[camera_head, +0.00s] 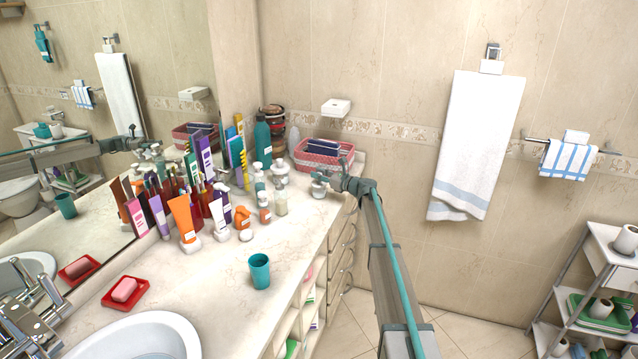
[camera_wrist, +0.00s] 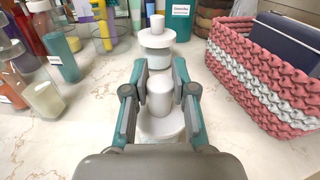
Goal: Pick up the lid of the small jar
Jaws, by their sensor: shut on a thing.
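My gripper (camera_wrist: 160,88) is shut on the white knob (camera_wrist: 160,98) of a small white lid, one finger on each side. The lid's wider round part (camera_wrist: 160,127) shows below the knob, partly hidden by the fingers and gripper body. I cannot tell whether the lid still rests on its jar. In the head view my gripper (camera_head: 324,181) is at the right end of the counter, beside the pink basket. A similar white jar (camera_wrist: 155,40) with a knobbed lid stands just beyond, apart from the gripper.
A pink and white woven basket (camera_wrist: 252,84) with dark blue contents stands close to the right. A cream candle glass (camera_wrist: 46,100) and a teal bottle (camera_wrist: 62,57) stand to the left. The marble counter (camera_head: 215,285) has free room towards the front around the teal cup (camera_head: 259,271).

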